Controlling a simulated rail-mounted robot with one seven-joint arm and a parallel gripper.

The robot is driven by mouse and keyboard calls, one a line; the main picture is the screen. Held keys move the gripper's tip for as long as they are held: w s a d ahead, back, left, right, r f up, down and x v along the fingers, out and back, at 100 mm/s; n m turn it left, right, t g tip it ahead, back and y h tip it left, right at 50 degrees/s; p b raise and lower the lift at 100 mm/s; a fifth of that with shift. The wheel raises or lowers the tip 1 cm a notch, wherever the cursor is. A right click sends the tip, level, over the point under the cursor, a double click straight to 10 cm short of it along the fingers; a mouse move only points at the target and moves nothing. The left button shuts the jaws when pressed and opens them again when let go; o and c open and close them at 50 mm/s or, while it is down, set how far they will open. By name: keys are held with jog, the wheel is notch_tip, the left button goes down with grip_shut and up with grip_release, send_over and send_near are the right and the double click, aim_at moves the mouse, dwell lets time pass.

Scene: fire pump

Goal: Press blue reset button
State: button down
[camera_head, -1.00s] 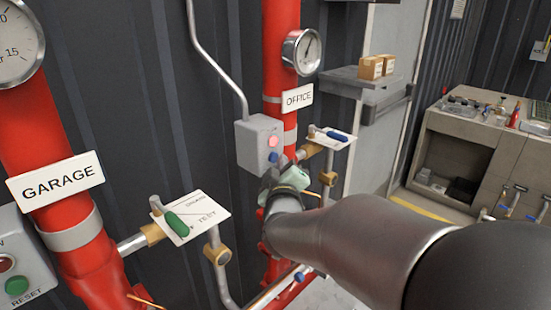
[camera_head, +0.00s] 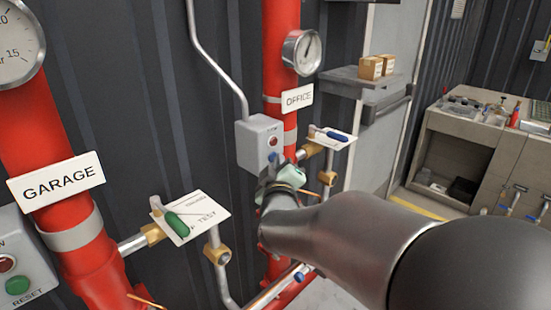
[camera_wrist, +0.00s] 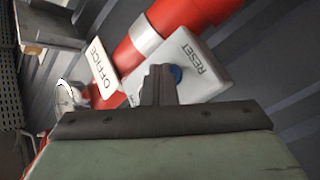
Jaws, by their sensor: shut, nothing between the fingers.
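The blue reset button (camera_wrist: 176,74) sits on a grey control box (camera_head: 258,146) on the red OFFICE pipe. In the wrist view the word RESET shows on the grey box (camera_wrist: 205,72) beside it. My gripper (camera_wrist: 160,68) is shut and empty, with its fingertips at the button, covering part of it; they look in contact, though the exact gap is hard to see. In the head view a little of the blue button (camera_head: 273,158) shows just above my gripper (camera_head: 275,172). A red lamp (camera_head: 272,141) above it on the box looks dark.
An OFFICE sign (camera_head: 298,97) and gauge (camera_head: 302,52) are above the box. A blue-handled valve (camera_head: 336,136) stands close to its right. The GARAGE pipe with a green-handled valve (camera_head: 176,224) is at left. A shelf with small boxes (camera_head: 371,68) is behind.

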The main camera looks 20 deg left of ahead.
jog(key=shift+s+d+b, duration=0.3)
jog(key=shift+s+d, duration=0.05)
jog(key=shift+d, duration=0.45)
jog(key=shift+s+d+b, duration=0.25)
jog(key=shift+s+d, duration=0.1)
jog(key=shift+d, duration=0.4)
jog(key=shift+s+d+b, duration=0.2)
jog(key=shift+s+d, duration=0.1)
jog(key=shift+d, duration=0.5)
jog(key=shift+s+d+b, duration=0.25)
jog(key=shift+s+d, duration=0.1)
jog(key=shift+d, duration=0.4)
